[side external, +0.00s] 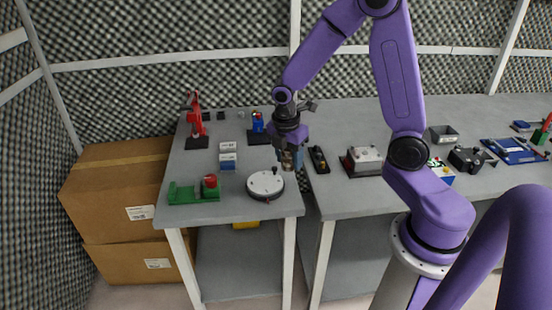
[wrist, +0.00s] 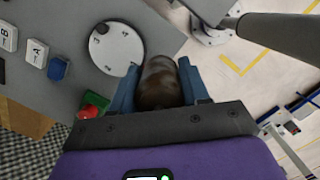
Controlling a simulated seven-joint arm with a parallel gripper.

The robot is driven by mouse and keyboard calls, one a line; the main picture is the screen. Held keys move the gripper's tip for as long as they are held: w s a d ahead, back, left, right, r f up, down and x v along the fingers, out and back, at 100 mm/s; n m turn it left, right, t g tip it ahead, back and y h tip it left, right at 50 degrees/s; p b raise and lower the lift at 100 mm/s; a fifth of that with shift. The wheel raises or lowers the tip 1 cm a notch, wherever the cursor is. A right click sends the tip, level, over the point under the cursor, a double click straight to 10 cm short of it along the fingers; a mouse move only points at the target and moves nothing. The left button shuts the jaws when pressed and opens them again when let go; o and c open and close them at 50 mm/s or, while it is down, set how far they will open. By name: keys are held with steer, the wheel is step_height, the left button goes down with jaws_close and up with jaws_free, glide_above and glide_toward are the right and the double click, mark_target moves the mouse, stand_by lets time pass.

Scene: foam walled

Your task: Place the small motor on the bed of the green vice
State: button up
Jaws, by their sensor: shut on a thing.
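My gripper (side external: 291,157) is shut on the small motor, above the right edge of the left table. In the wrist view the motor (wrist: 160,85) is a brownish cylinder between the two blue fingers of my gripper (wrist: 158,76). In the side view the arm and fingers hide most of it. The green vice (side external: 182,194) stands at the front left of the same table, with a red part at its right end. It shows partly in the wrist view as a red and green piece (wrist: 92,108), left of the motor. The vice is apart from my gripper.
A white round dial plate (side external: 265,184) lies between my gripper and the vice. Small labelled blocks (side external: 228,160), a red upright tool (side external: 195,115) and a blue device (side external: 257,124) stand behind. A gap separates this table from the right bench (side external: 345,202).

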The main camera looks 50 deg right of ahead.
steer(key=s+r, duration=0.2)
steer(key=s, duration=0.2)
steer(key=w+a+f+m+g+y, duration=0.1)
steer(key=a+f+m, duration=0.1)
steer(key=m, duration=0.7)
steer(key=w+a+f+m, duration=0.1)
steer(key=w+a+m, duration=0.1)
steer(key=m, duration=0.7)
steer(key=shift+w+a+f+g+y, duration=0.3)
steer(key=shift+a+f+g+y, duration=0.1)
steer(key=shift+a, duration=0.1)
steer(key=shift+w, duration=0.1)
